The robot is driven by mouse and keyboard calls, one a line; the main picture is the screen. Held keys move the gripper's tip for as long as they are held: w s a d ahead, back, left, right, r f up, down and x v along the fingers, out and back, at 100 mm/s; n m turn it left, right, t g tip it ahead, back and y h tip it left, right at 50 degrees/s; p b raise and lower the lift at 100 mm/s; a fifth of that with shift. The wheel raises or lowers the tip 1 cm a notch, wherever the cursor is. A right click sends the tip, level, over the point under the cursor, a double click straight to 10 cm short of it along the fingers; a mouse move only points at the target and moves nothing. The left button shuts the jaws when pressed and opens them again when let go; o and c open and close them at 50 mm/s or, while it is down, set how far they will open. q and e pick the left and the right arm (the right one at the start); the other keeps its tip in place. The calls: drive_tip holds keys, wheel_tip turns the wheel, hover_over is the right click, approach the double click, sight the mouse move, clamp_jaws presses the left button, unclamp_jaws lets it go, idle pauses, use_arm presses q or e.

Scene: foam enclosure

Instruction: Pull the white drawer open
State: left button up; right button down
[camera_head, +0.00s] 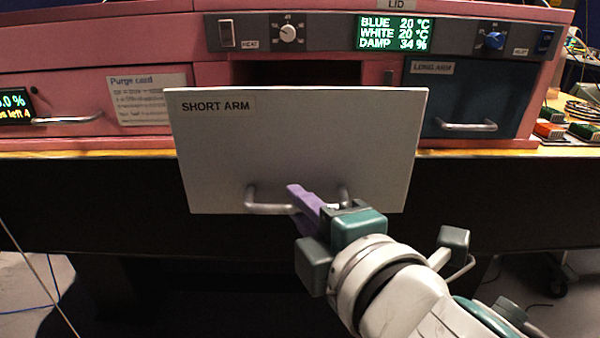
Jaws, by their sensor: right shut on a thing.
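The white drawer (300,145), labelled SHORT ARM, stands out in front of the pink enclosure, with a dark opening (300,73) behind its top edge. Its metal handle (268,208) runs along the lower part of the front. My right gripper (303,200) is at the handle, its purple finger across the middle of it. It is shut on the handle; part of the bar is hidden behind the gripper. My left gripper is not in view.
A blue LONG ARM drawer (470,95) with its own handle is to the right. A pink panel with a Purge card (145,97) and a handle is to the left. A control strip with knobs and a green readout (395,33) runs above. Small coloured blocks (550,130) lie at far right.

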idle(0.3)
drive_tip(key=c, duration=0.9)
unclamp_jaws()
drive_tip(key=shift+s, duration=0.1)
drive_tip(key=p+v, duration=0.1)
drive_tip(key=v, duration=0.9)
